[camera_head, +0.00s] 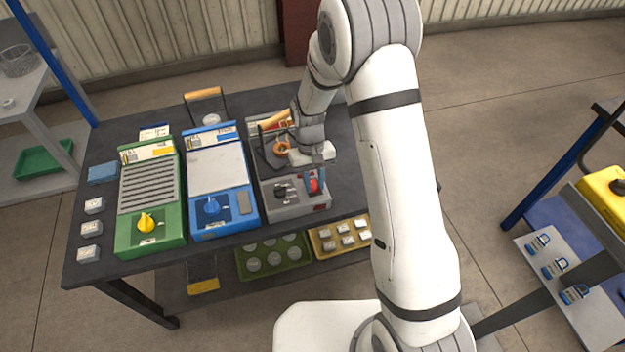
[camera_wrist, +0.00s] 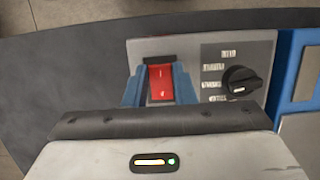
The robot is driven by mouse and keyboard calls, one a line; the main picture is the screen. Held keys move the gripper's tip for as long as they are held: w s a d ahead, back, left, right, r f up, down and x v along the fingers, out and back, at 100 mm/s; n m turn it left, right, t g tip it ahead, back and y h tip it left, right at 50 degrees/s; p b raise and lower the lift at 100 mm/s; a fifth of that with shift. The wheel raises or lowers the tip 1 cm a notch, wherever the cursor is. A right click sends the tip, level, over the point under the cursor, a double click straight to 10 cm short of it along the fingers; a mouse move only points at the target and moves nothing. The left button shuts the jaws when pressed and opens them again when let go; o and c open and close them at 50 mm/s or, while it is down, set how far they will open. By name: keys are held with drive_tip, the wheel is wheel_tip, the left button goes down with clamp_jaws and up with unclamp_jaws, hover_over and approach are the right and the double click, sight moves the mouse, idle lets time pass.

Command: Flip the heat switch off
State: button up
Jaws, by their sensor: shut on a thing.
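The heat switch (camera_head: 315,186) is a red rocker in a black frame on the front panel of the grey unit (camera_head: 295,210), at the right of the dark bench. In the wrist view the red switch (camera_wrist: 160,88) shows small white marks; I cannot tell which way it is tipped. My gripper (camera_head: 316,178) has come down to the panel from above. Its blue fingers stand on both sides of the switch in the wrist view and are shut on it. A black knob (camera_wrist: 242,82) with white labels sits beside the switch on the same panel.
A blue unit (camera_head: 212,207) and a green unit (camera_head: 149,225) with a yellow knob stand left of the grey one. Trays of pieces (camera_head: 338,237) lie on the shelf below.

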sight(312, 182)
drive_tip(key=o, duration=1)
drive_tip(key=shift+r, duration=0.1)
drive_tip(key=v, duration=0.6)
drive_tip(key=shift+w+r, duration=0.1)
drive_tip(key=shift+w, duration=0.05)
drive_tip(key=shift+w+a+r, duration=0.1)
drive_tip(key=shift+r, duration=0.55)
